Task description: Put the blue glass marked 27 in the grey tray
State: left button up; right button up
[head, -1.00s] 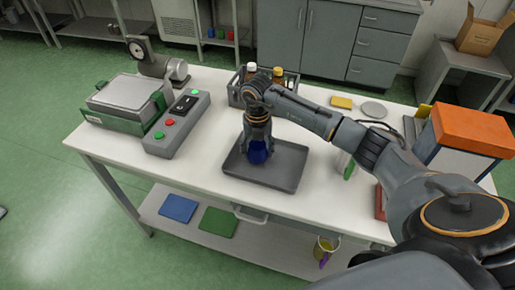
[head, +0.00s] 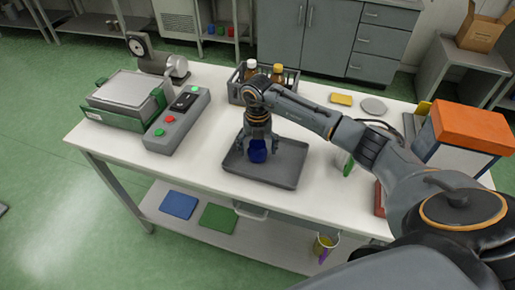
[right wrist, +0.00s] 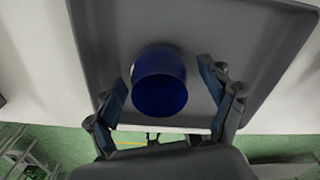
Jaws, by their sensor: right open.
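The blue glass (head: 258,152) stands in the left part of the grey tray (head: 288,176) on the white table. No number can be read on it. My right gripper (head: 259,146) is directly above the glass, pointing down, with its fingers spread on either side. In the right wrist view, the glass (right wrist: 160,88) lies between the open fingers (right wrist: 162,80), with a gap showing on both sides. The tray (right wrist: 255,50) fills the background there. My left gripper is not in view.
A dark crate with bottles (head: 291,84) stands behind the tray. A control box with buttons (head: 178,120) is to the left. A yellow block (head: 341,99), a grey disc (head: 373,106) and an orange-topped box (head: 470,128) are to the right. The table's front edge is near the tray.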

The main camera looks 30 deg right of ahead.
jog(key=shift+w+r+b, duration=0.1)
jog(key=shift+r+b, duration=0.2)
jog(key=shift+r, duration=0.25)
notch_tip(320, 180, up, 11)
jog(key=b, duration=0.2)
jog(key=shift+b, duration=0.3)
